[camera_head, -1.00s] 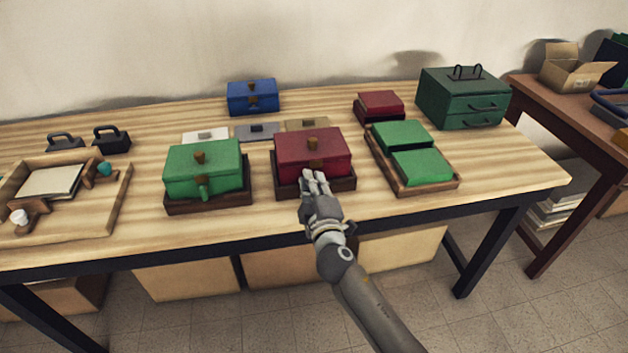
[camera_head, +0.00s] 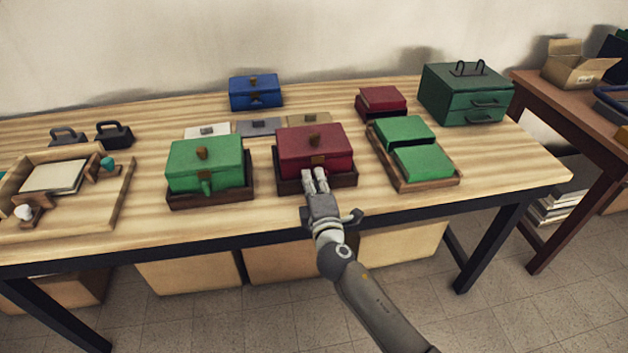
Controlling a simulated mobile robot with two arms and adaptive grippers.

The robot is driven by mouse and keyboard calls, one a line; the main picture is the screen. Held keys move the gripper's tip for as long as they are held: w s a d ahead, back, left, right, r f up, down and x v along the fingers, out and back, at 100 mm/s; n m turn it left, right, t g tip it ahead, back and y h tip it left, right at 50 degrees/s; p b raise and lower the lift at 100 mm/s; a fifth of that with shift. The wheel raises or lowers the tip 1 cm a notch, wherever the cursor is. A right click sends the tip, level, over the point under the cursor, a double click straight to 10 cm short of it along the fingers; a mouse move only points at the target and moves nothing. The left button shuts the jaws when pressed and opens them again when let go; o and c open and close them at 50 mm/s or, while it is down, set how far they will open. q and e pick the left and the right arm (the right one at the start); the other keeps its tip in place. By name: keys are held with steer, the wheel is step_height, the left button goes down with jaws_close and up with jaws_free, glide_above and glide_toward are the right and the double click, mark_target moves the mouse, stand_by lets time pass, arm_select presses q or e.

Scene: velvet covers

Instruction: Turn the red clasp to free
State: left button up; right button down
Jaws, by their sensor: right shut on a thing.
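The red velvet box (camera_head: 325,143) sits in a dark brown tray (camera_head: 345,182) near the front middle of the table, with a brown knob on its lid. A brown clasp plate (camera_head: 318,160) shows on its front face. My right gripper (camera_head: 315,176) reaches up from below to the front of the red box, just below that plate. Its fingers are shut on the clasp; they hide the gripped part, so I cannot tell its angle. The lid looks closed. My left gripper is not in view.
A green box (camera_head: 207,160) with a front clasp stands to the left, close by. A wooden tray with green pads (camera_head: 422,165) lies to the right. A blue box (camera_head: 254,92) stands behind. The table's front edge (camera_head: 420,212) runs beneath my right arm.

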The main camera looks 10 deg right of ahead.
steer(key=c, duration=1.5)
jaws_free()
steer(key=s, duration=1.2)
steer(key=s+d+f+m+g, duration=0.2)
steer(key=s+f+g, duration=0.15)
steer(key=f, duration=0.85)
steer(key=s+d+f+m+g+p, duration=0.1)
steer(key=s+f+m+g, duration=0.2)
steer(key=f, duration=0.8)
steer(key=s+d+f+m+g, duration=0.1)
steer(key=s+d+f+g, duration=0.3)
steer(key=f, duration=0.8)
steer(key=s+d+f+m+g, duration=0.1)
steer(key=s+f+m+g, duration=0.1)
steer(key=s+f, duration=0.4)
steer(key=s+d+f+m+g, duration=0.2)
steer(key=s+f+m, duration=0.2)
steer(key=s, duration=1.2)
steer(key=s+d+f+m+g+p, duration=0.1)
steer(key=s+d+f+m+g, duration=0.1)
steer(key=s+f, duration=0.6)
steer(key=shift+s+m+g, duration=0.25)
steer(key=shift+s+m, duration=0.65)
steer(key=shift+s, duration=1.2)
